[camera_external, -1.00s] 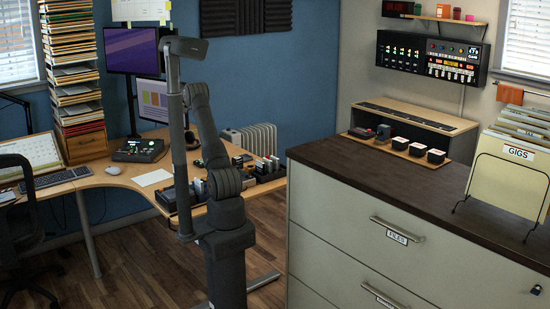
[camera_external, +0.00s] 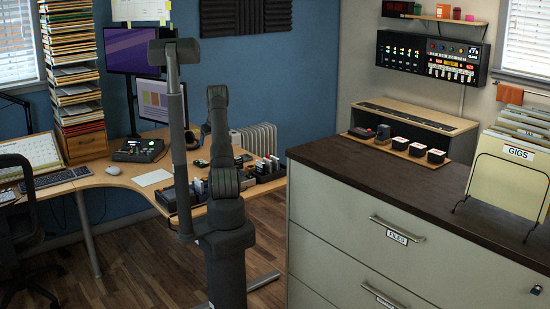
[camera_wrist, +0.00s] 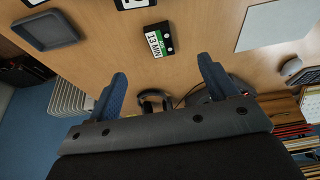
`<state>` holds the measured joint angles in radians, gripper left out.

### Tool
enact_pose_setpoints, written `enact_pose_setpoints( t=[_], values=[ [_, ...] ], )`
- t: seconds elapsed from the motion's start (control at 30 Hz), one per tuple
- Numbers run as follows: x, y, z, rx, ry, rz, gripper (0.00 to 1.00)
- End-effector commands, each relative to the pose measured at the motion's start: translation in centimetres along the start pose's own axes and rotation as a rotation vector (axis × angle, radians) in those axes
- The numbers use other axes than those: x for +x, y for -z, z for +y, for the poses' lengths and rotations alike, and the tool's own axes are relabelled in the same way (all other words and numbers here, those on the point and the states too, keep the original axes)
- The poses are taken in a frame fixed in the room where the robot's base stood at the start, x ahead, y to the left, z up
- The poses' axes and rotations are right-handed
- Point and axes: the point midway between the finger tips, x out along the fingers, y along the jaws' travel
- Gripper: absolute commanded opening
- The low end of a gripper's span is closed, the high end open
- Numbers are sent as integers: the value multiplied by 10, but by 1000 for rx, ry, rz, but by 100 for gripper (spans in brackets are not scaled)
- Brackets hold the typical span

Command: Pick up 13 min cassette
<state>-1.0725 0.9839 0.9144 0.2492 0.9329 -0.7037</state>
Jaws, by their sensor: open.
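The 13 min cassette (camera_wrist: 159,41) lies on the wooden desk (camera_wrist: 205,50) in the wrist view. It is black with a white label reading "13 MIN" and a green strip. My gripper (camera_wrist: 163,83) is open and empty, its two blue fingers spread wide. In the wrist picture the cassette appears beyond the fingertips, between their lines, and apart from them.
A dark square tray (camera_wrist: 46,30) and partly seen dark items lie near the cassette. White paper (camera_wrist: 275,25) and a mouse (camera_wrist: 290,67) lie to the right. A black headphone-like object (camera_wrist: 154,100) is behind the fingers.

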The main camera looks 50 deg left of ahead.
Motion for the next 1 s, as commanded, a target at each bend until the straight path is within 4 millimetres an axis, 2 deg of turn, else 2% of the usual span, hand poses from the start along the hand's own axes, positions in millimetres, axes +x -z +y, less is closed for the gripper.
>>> enact_pose_setpoints(
  t=[0.17, 0.6, 0.7, 1.0],
  values=[
    [21, -5, 5, 5, 9, 13, 78],
    [105, -2, 4, 5, 8, 12, 78],
    [117, -2, 4, 5, 7, 13, 78],
    [134, 1, 5, 4, 7, 13, 78]
  ],
)
